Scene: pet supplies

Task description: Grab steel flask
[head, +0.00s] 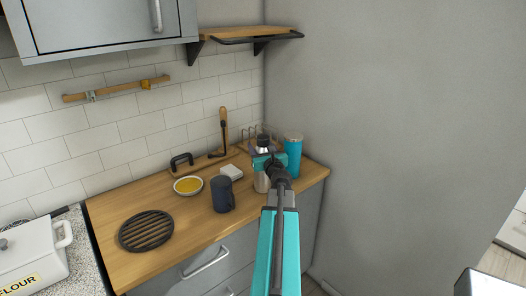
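The steel flask (261,183) stands on the wooden counter near its right end in the head view. Its silvery lower body shows to the left of my arm. A dark cap (263,142) shows just above my gripper and seems to belong to it. My gripper (264,163) is at the flask's upper part, in front of it or around it; I cannot tell which. My wrist and gripper hide much of the flask. The fingers are too small and too covered to show whether they are open or shut.
A teal tumbler (293,158) stands close on the right, near the wall. A wire rack (250,134) is behind. A dark mug (222,194), a white block (231,172), a yellow-filled bowl (188,186) and a black round trivet (146,231) are left. A shelf (250,33) hangs above.

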